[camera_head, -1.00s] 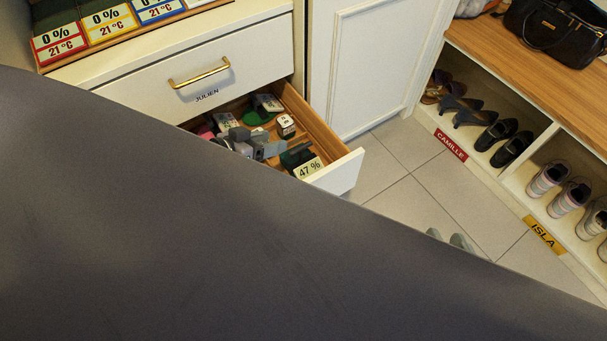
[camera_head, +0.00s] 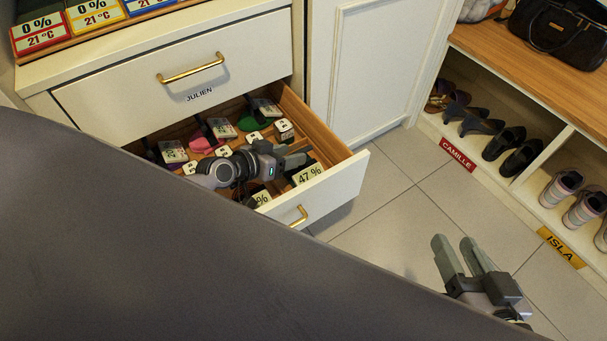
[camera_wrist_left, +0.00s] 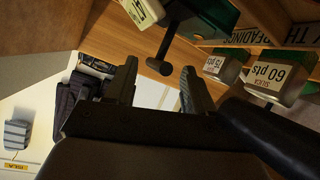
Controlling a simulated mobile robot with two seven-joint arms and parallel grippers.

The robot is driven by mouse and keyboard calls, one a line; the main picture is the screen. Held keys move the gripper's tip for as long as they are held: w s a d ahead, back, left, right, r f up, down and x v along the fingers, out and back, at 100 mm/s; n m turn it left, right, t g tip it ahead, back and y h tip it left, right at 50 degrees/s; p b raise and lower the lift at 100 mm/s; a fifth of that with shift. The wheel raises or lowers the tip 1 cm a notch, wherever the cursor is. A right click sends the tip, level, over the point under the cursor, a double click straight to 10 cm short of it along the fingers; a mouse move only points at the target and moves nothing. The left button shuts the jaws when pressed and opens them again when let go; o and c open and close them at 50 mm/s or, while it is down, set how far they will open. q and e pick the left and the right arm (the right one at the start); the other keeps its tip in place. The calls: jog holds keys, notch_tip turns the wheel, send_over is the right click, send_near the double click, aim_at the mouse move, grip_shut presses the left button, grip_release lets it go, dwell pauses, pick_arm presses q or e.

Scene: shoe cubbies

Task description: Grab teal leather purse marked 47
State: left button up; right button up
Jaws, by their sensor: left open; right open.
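In the head view, a pale tag reading "47 %" (camera_head: 308,174) is in the open drawer, near its front right corner. The dark item with this tag is mostly hidden behind my left gripper (camera_head: 303,156), which is inside the drawer, beside the tag, with fingers pointing right. In the left wrist view my left gripper (camera_wrist_left: 158,82) is open, with nothing between its fingers. Beyond its fingertips is a dark green item (camera_wrist_left: 205,15) with a pale tag; I cannot read that tag. My right gripper (camera_head: 460,254) is open and empty above the floor tiles.
The open drawer (camera_head: 335,195) holds several other tagged items, including a pink one (camera_head: 200,146) and a green one (camera_head: 248,124). The closed drawer labelled JULIEN (camera_head: 185,80) is above. A shoe bench (camera_head: 520,65) with cubbies stands at right. Tiled floor between is clear.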

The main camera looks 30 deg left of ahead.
pick_arm(q)
jog(key=shift+w+d+f, duration=0.2)
jog(key=shift+w+f, duration=0.05)
jog(key=shift+w, duration=0.25)
grip_shut()
